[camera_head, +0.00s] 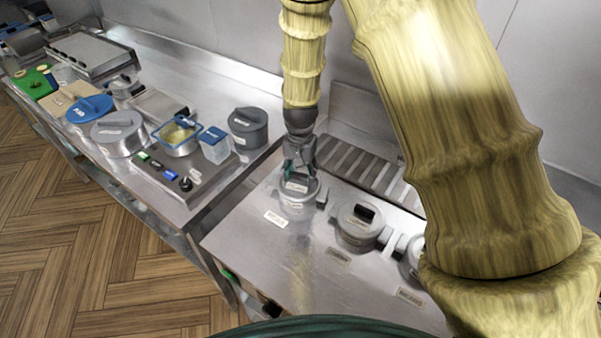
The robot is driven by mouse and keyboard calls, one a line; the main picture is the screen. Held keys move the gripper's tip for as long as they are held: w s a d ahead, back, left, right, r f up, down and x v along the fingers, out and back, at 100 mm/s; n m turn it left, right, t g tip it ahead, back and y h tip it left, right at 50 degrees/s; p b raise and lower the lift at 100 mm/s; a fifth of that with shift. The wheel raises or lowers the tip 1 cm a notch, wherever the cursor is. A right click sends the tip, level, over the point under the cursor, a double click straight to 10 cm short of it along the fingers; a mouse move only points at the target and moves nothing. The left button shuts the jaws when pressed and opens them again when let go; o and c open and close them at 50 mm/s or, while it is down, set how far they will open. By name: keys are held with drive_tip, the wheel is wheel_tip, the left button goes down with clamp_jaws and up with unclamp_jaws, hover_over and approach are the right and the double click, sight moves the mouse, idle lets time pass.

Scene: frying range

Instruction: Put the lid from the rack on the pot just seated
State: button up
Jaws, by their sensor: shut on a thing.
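My gripper (298,174) points down at the left end of the nearer steel counter. It is shut on the grey lid (296,187), whose top is partly hidden by the fingers. The lid is at the mouth of a small grey pot (297,205) with a side handle. I cannot tell whether the lid rests fully on the rim. A slotted metal rack (352,165) lies behind, along the wall, and my arm hides its right part. No separate lid shows in its visible slots.
A second grey pot (360,232) with a dark-handled top stands to the right; another (414,262) is partly behind my arm. Pale labels lie in front. On the left counter are a dark grey pot (248,128), a blue-lidded box (214,147) and a blue-rimmed food container (178,138).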

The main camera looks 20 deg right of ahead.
drive_tip(key=o, duration=1.6)
drive_tip(key=shift+r, duration=0.1)
drive_tip(key=shift+r+p, duration=2.55)
drive_tip(key=shift+r, duration=0.9)
